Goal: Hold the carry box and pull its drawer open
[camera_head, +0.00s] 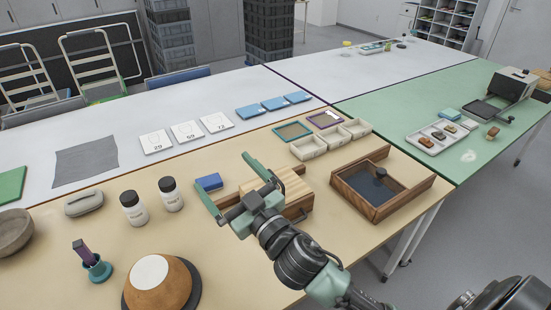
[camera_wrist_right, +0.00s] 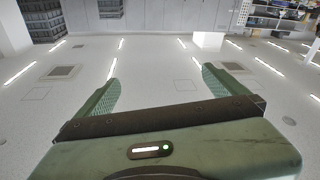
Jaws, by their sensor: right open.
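The carry box (camera_head: 288,183) is a small light-wood box with striped grain on the tan table in the head view. A dark bar handle (camera_head: 301,216) shows low at its near side, on what looks like the drawer front. The drawer looks shut, but my arm hides part of that side. My left gripper is not in view.
Right of the box stands a dark wooden tray (camera_head: 420,185) with a knob inside. Behind it are small pale bins (camera_head: 308,148).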

